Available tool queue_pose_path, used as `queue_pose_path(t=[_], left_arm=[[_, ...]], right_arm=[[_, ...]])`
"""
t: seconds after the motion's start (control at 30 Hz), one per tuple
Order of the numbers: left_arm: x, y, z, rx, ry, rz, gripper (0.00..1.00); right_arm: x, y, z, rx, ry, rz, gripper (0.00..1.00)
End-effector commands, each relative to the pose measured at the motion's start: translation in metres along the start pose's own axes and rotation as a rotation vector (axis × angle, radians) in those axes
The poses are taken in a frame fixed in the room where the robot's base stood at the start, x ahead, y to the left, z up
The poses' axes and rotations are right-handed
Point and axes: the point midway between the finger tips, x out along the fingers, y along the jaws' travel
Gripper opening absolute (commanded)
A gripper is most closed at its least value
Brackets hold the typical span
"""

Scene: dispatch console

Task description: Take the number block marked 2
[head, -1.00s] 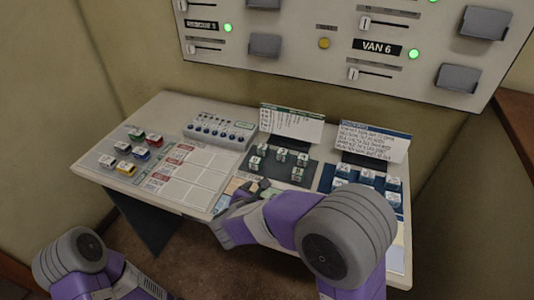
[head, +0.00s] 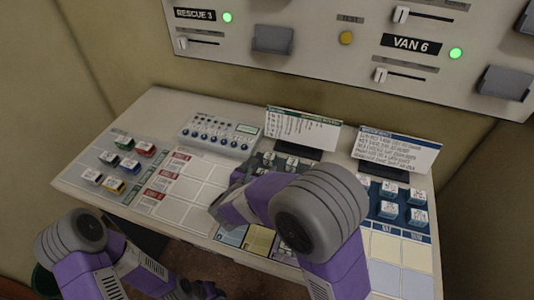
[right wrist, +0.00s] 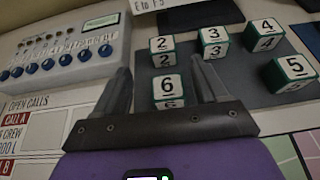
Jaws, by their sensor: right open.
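The number block marked 2 (right wrist: 162,50) is a white cube with green edges. It stands on a dark grey mat (right wrist: 232,92), at the back left of its group. In the head view the back-left block (head: 268,158) matches it. The block marked 6 (right wrist: 168,90) stands in front of it, nearer my wrist. My right gripper (right wrist: 161,68) is open and empty. In the wrist view its fingers frame blocks 6 and 2, touching neither as far as I can tell. My right arm hides part of the mat in the head view.
Blocks marked 3 (right wrist: 214,40), 4 (right wrist: 264,35) and 5 (right wrist: 292,72) stand to the right. A knob panel (head: 220,134) lies left of the mat. Coloured blocks (head: 128,166) stand far left, blue-edged blocks (head: 390,190) at right. Two text cards stand behind.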

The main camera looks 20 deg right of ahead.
Motion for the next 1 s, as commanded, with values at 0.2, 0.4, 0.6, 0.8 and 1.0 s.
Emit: queue_pose_path(t=[0.2, 0.4, 0.6, 0.8, 1.0], left_arm=[[0.011, -0.004, 0.000, -0.001, -0.001, 0.000, 0.43], [0.020, -0.008, -0.001, -0.001, -0.001, 0.000, 0.43], [0.020, -0.008, -0.001, 0.000, 0.000, 0.000, 0.43], [0.020, -0.007, -0.001, 0.000, 0.000, 0.000, 0.43], [0.020, -0.007, -0.001, 0.000, 0.000, 0.000, 0.43]], right_arm=[[0.029, -0.003, 0.000, 0.001, -0.001, -0.004, 0.72], [0.056, -0.003, 0.002, 0.000, -0.001, -0.002, 0.72], [0.062, -0.002, 0.004, -0.002, 0.000, 0.001, 0.72], [0.061, -0.002, 0.004, -0.001, 0.000, 0.001, 0.60], [0.061, -0.002, 0.004, -0.001, 0.000, 0.001, 0.29]])
